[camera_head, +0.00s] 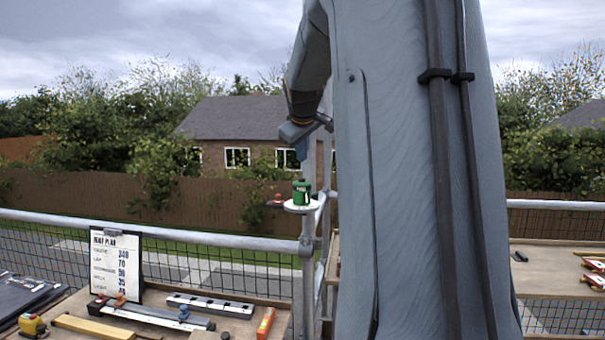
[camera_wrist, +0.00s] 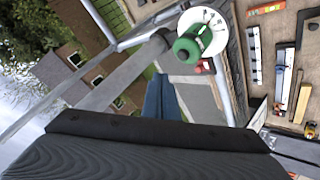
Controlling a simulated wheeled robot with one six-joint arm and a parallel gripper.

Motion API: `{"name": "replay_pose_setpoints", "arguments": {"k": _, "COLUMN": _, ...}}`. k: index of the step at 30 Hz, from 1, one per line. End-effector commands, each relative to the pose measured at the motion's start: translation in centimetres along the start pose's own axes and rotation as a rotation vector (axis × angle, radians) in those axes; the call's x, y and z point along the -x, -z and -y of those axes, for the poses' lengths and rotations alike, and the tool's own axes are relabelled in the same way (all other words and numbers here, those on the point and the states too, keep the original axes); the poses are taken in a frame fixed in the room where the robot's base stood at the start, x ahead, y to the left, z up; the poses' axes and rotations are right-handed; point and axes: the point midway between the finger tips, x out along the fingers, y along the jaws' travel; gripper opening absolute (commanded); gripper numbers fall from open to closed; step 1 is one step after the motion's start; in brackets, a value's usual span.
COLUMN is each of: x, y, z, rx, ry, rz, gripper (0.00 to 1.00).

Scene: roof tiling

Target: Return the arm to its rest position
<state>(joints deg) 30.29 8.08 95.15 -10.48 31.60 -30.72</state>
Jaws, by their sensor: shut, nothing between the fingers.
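My arm is raised in the head view, beside a large grey part of my own body. My gripper (camera_head: 301,154) hangs with its fingers pointing down, above the green canister (camera_head: 302,192) and apart from it. In the wrist view my gripper (camera_wrist: 161,98) shows as blue fingers, shut with nothing between them. The green canister (camera_wrist: 187,48) stands on a round white plate (camera_head: 301,207) at the scaffold's corner post. It is seen from above in the wrist view.
A scaffold guardrail (camera_head: 160,225) runs across the view. A bench at lower left holds a written board (camera_head: 115,262), a spirit level (camera_head: 210,305), a yellow tape measure (camera_head: 32,324) and other tools. Another board (camera_head: 550,262) with red-handled tools lies at right. A fence and house stand beyond.

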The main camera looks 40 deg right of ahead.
Motion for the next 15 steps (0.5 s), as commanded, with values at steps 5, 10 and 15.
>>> {"name": "replay_pose_setpoints", "arguments": {"k": 5, "x": 1.28, "y": 0.89, "z": -0.92, "rx": 0.000, "ry": 0.000, "rz": 0.000, "gripper": 0.00}}
{"name": "replay_pose_setpoints", "arguments": {"k": 10, "x": 1.44, "y": 1.07, "z": -1.06, "rx": 0.000, "ry": 0.000, "rz": 0.000, "gripper": 0.00}}
{"name": "replay_pose_setpoints", "arguments": {"k": 15, "x": 1.38, "y": 1.03, "z": -1.02, "rx": 0.000, "ry": 0.000, "rz": 0.000, "gripper": 0.00}}
